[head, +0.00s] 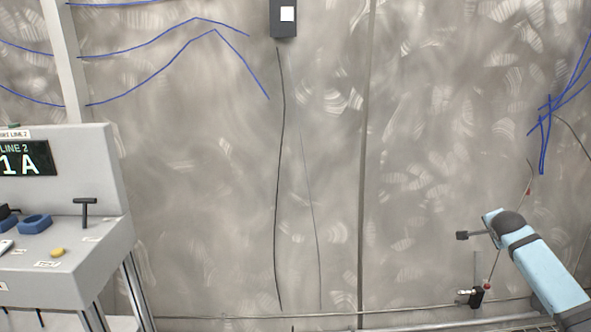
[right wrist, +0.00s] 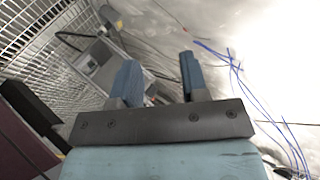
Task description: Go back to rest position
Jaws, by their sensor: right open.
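My right gripper (right wrist: 158,66) is open in the right wrist view, with two blue fingers apart and nothing between them. In the head view my light blue right arm comes in from the lower right and stands in front of the wall, well away from the console. I cannot make out the finger gap there. My left gripper is not in view.
A grey console (head: 68,235) stands at the left, with a LINE 2 display (head: 25,158), a black T-handle (head: 85,210) and a blue part (head: 34,224) on it. A dark box (head: 284,18) hangs on the steel wall (head: 200,190). Blue cables (head: 546,115) hang at the right. The middle is clear.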

